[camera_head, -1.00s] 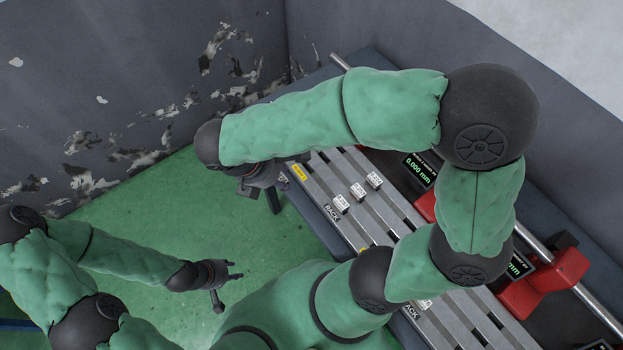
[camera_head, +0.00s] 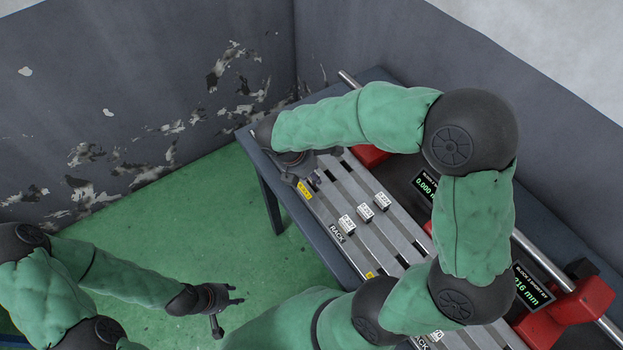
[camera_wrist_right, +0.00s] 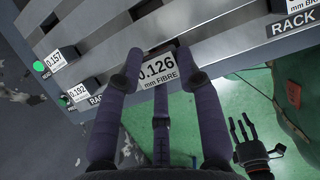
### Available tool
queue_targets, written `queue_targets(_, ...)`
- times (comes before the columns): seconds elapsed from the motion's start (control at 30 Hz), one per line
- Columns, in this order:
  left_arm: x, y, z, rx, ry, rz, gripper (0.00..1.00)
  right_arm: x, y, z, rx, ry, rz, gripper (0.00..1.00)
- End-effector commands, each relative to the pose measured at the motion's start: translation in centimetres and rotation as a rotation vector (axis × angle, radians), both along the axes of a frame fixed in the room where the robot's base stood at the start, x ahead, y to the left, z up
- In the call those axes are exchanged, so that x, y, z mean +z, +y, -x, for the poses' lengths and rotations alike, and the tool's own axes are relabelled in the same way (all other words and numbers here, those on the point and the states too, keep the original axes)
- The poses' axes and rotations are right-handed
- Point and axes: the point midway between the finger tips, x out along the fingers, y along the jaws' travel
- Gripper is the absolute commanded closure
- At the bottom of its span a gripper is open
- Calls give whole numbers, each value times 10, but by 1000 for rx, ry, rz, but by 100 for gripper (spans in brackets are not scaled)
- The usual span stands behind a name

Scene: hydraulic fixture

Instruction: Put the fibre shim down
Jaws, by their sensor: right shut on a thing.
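The fibre shim (camera_wrist_right: 158,74) shows its white "0.126 mm FIBRE" tag in the right wrist view. My right gripper (camera_wrist_right: 159,58) is shut on it, with dark fingers on both sides of the tag. Behind the tag lie the grey rails of the rack (camera_wrist_right: 215,48); I cannot tell whether the shim touches them. In the head view my right gripper (camera_head: 314,178) is at the far left end of the rack (camera_head: 352,190), and the shim is hidden there. My left gripper (camera_head: 236,293) is open and empty above the green floor.
Other white-tagged shims (camera_head: 365,212) sit on the rack. In the right wrist view, tags 0.157 (camera_wrist_right: 54,60) and 0.192 (camera_wrist_right: 78,92) are beside green lights. Red blocks (camera_head: 560,310), a metal rod (camera_head: 525,245) and displays (camera_head: 532,286) are behind. My right arm covers much of the table.

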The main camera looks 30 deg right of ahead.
Motion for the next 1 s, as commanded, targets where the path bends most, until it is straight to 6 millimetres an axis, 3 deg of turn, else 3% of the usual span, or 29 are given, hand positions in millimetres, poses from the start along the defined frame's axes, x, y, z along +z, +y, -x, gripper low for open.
queue_targets(0.3,-19,0,0,0,0,0,60,-38,-6,-3,0,0,0,98)
queue_targets(0.83,-21,0,0,0,0,0,60,-45,-6,-4,0,-1,0,98)
queue_targets(0.87,-21,0,0,0,0,0,60,-45,-6,-3,0,-1,0,62)
queue_targets(0.93,-20,0,0,0,0,0,60,-44,-5,-4,0,-1,0,42)
queue_targets(1.0,-20,0,0,0,0,0,60,-44,-5,-3,0,-1,0,40)
